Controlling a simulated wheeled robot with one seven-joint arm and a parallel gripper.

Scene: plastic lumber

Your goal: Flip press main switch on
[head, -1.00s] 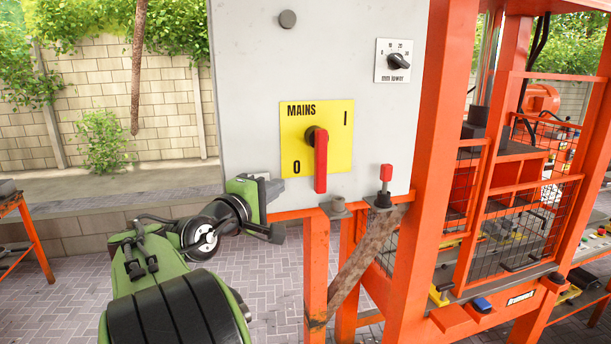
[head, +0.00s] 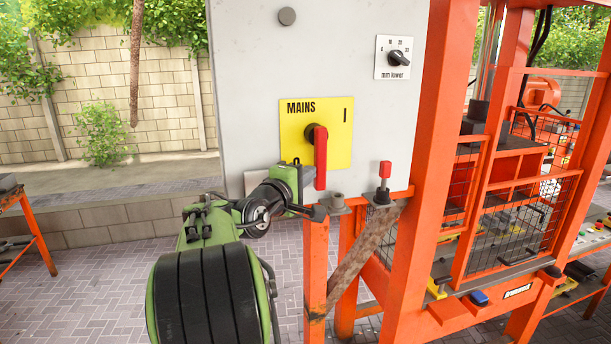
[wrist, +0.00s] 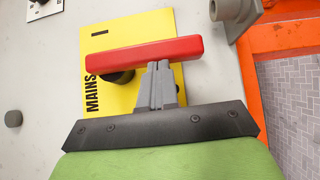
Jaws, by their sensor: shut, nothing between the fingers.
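The main switch is a red handle (head: 320,158) on a yellow MAINS plate (head: 335,117), mounted on a grey cabinet (head: 250,60). The handle hangs downward, and the "I" mark stands at the plate's upper right. In the wrist view, my gripper's grey fingers (wrist: 160,72) are together and end at the long edge of the red handle (wrist: 145,52). I cannot tell whether they touch it.
A dial (head: 398,58) marked "mm lower" sits at the cabinet's upper right. Open air lies to the left.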

